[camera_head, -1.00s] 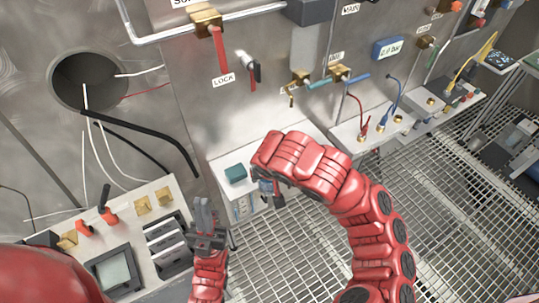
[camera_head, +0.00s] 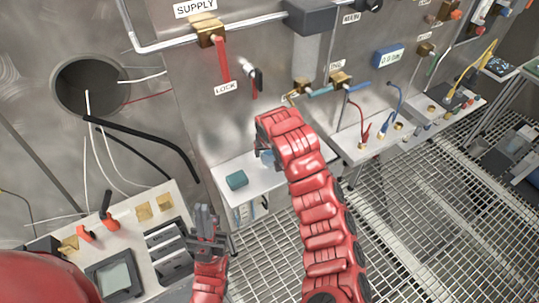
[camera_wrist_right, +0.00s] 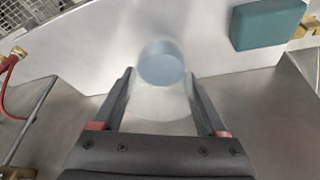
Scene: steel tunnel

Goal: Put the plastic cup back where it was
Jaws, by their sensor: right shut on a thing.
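The translucent plastic cup (camera_wrist_right: 160,100) with a bluish round end (camera_wrist_right: 162,64) is between the fingers of my right gripper (camera_wrist_right: 160,108) in the right wrist view. The right gripper is shut on it. In the head view the right gripper (camera_head: 263,153) is mostly behind its own red arm, over the white shelf (camera_head: 283,173); a bit of the bluish cup (camera_head: 267,158) shows there. I cannot tell whether the cup touches the shelf. My left gripper (camera_head: 207,209) points up beside the left console, with nothing visible in it; its finger gap is unclear.
A teal block (camera_head: 237,180) lies on the shelf left of the cup; it also shows in the right wrist view (camera_wrist_right: 267,24). The steel wall behind carries a red LOCK lever (camera_head: 221,60), pipes and cables. A console (camera_head: 142,235) stands left. Grating floor lies below.

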